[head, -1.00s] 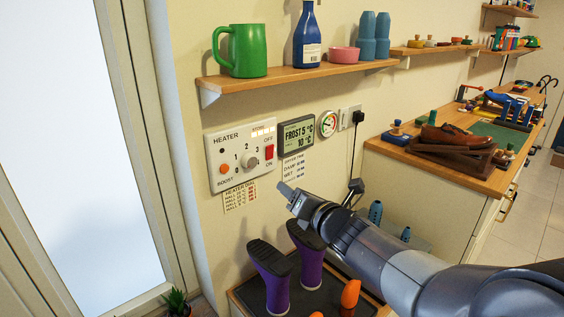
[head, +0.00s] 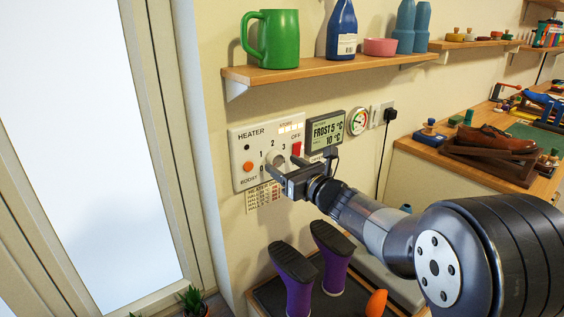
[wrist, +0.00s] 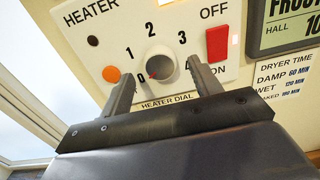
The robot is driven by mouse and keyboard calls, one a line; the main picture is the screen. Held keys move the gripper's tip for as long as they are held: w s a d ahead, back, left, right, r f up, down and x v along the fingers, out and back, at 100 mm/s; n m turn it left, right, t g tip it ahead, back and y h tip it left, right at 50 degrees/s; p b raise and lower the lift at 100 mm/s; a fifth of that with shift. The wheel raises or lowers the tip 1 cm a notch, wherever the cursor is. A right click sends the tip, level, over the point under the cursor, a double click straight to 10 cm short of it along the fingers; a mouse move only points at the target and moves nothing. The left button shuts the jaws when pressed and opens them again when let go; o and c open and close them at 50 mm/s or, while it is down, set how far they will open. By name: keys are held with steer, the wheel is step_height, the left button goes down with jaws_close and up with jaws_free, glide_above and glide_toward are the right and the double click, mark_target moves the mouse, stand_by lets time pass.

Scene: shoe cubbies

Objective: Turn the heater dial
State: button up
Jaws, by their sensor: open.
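The heater panel (head: 240,152) is a white plate on the wall, left of the grey display. My gripper (wrist: 163,80) is open, one finger on each side of the dial, with gaps showing between fingers and dial. In the head view my gripper (head: 282,164) is in front of the panel and partly hides the dial. I cannot tell whether the fingertips touch the panel.
A red switch (wrist: 217,43) sits right of the dial and an orange button (wrist: 111,74) left of it. A shelf (head: 300,72) with a green mug (head: 275,40) and a blue bottle (head: 342,30) is above. Purple boots (head: 333,268) stand below.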

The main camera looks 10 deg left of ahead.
steer(key=shift+x, duration=1)
steer(key=c, duration=1)
steer(key=shift+o, duration=0.2)
